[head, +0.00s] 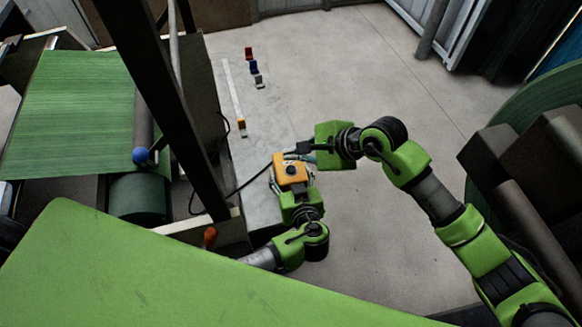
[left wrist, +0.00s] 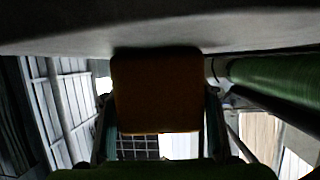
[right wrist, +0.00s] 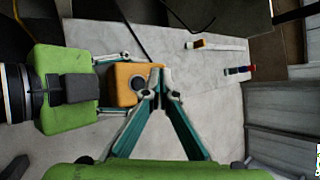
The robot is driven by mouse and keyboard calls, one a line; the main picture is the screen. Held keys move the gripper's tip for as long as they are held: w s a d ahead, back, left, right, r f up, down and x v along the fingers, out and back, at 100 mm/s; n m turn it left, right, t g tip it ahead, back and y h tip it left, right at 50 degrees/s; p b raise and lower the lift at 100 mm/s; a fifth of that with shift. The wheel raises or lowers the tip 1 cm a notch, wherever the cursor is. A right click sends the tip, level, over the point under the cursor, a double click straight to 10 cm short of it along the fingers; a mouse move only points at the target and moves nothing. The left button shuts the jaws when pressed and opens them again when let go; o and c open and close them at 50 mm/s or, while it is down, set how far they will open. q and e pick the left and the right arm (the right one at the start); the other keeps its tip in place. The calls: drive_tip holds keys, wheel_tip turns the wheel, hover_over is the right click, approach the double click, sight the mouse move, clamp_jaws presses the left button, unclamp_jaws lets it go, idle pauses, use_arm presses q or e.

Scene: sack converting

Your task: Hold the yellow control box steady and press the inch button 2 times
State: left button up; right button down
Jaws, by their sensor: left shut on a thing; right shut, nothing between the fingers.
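The yellow control box (head: 291,170) is in the middle of the head view, with a dark round button on its face. It fills the centre of the left wrist view (left wrist: 156,92), underside dark. My left gripper (head: 290,183) is shut on the box, with a finger on each side. My right gripper (head: 302,150) is shut and empty beside the box. In the right wrist view the right fingertips (right wrist: 158,80) are close to the dark round button (right wrist: 138,84) on the box (right wrist: 124,72). I cannot tell whether they touch it.
A black cable runs from the box toward the machine at left. A green sheet roll stands at left, and a dark upright post crosses the view.

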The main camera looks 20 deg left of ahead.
sight(293, 171)
drive_tip(key=shift+f, duration=1.75)
drive_tip(key=shift+f, duration=0.15)
drive_tip(key=shift+f, duration=0.25)
drive_tip(key=shift+f, duration=0.45)
idle(0.8)
drive_tip(key=shift+r, duration=3.4)
